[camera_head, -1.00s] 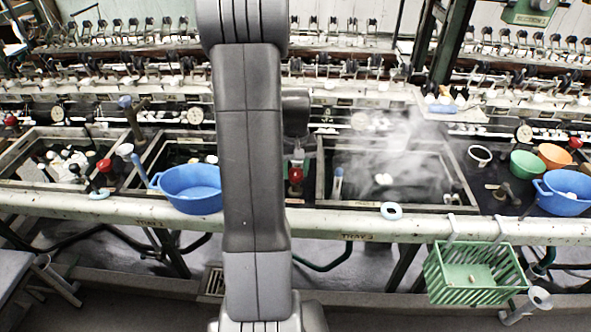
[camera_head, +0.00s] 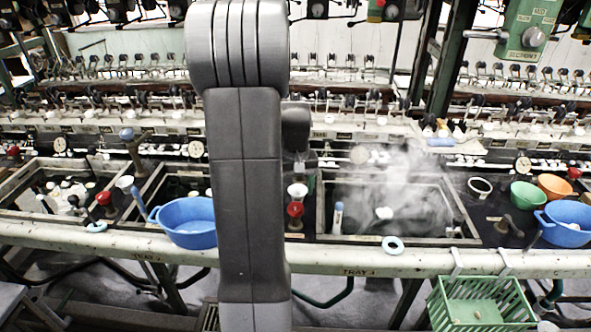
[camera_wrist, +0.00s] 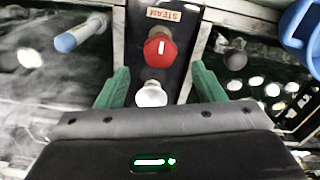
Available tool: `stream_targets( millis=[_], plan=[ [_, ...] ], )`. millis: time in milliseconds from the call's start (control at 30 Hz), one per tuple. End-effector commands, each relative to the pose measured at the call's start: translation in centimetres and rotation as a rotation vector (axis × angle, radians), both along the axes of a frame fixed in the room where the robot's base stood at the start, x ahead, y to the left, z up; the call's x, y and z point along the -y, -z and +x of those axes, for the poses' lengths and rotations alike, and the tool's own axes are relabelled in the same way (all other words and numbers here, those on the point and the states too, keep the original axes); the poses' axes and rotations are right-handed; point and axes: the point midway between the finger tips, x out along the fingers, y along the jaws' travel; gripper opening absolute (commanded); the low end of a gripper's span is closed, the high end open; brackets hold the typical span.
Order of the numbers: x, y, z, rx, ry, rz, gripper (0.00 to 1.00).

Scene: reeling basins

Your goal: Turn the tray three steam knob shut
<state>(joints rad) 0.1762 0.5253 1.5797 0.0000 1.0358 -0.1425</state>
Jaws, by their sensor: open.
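The red steam knob (camera_head: 295,209) stands on the dark panel left of the steaming basin (camera_head: 452,210) above the TRAY 3 label. In the wrist view the knob (camera_wrist: 160,50) has a white mark running up and down the picture, beside a STEAM label (camera_wrist: 165,14). A white knob (camera_wrist: 151,94) sits nearer my gripper; it also shows in the head view (camera_head: 297,190). My gripper (camera_wrist: 160,84) is open and empty. Its green fingers stand wide on either side of the white knob, with the red knob beyond the tips. No contact with either knob is visible.
A blue-handled tool (camera_head: 338,217) stands at the steaming basin's left edge. A blue ladle bowl (camera_head: 190,224) sits to the left. A green basket (camera_head: 450,310) hangs at right. Steam blurs the basin.

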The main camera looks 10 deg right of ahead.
Motion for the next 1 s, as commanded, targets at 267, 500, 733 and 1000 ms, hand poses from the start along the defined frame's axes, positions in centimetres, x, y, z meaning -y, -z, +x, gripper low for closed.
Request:
stream_targets(
  millis=[267, 500, 733, 1000],
  plan=[
    [0.0, -5.9, 0.1, 0.004, 0.000, -0.001, 0.62],
    [0.0, -7.9, 0.0, 0.001, 0.001, 0.000, 0.62],
    [0.0, -8.0, 0.0, 0.000, 0.001, 0.000, 0.62],
    [0.0, -7.0, 0.0, -0.003, 0.000, 0.000, 0.62]
  ],
)
